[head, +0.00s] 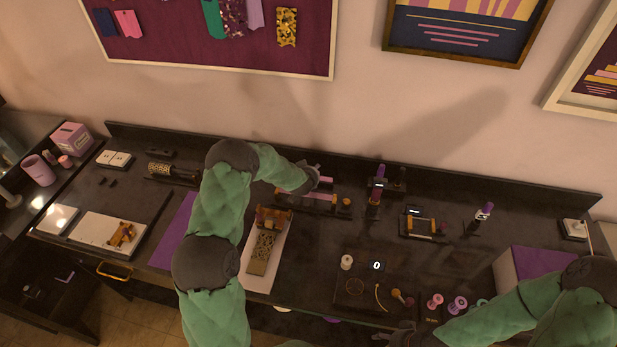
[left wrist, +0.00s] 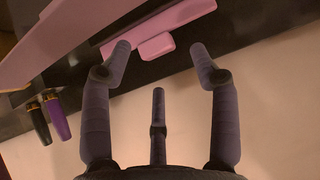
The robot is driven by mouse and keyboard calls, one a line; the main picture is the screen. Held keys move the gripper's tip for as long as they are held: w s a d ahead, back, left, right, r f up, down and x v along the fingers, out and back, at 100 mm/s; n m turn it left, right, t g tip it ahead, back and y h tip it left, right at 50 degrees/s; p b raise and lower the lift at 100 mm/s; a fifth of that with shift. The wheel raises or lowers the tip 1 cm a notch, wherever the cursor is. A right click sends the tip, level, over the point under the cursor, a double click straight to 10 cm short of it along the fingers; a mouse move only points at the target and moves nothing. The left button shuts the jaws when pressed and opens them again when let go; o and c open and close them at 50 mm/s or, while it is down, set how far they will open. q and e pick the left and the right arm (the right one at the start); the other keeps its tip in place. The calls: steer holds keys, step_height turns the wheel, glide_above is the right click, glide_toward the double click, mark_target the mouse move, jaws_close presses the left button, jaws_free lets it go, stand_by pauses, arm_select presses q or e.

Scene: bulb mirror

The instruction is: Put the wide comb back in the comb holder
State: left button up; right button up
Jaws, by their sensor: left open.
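My left gripper (head: 312,179) is near the back edge of the counter. In the left wrist view this gripper (left wrist: 159,62) has its fingers spread, with nothing between them. A small pink block (left wrist: 157,46) is just beyond the fingertips, against a long pink bar (left wrist: 178,20). In the head view a pink piece (head: 325,180) shows beside the gripper. I cannot tell which pink part is the wide comb and which is the comb holder; no teeth are visible. My right gripper (head: 396,338) is at the bottom edge of the head view, partly cut off, its jaws unclear.
A purple tube (head: 380,171) and a black one stand right of my left gripper, near the back ledge. A small rack (head: 422,226) stands further right. Several spools (head: 457,304) lie at the front right. A white spool (head: 347,262) stands on the open middle counter.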

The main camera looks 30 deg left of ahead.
arm_select(q)
steer(key=v, duration=0.8)
steer(key=shift+s+r, duration=0.2)
steer(key=shift+s, duration=0.05)
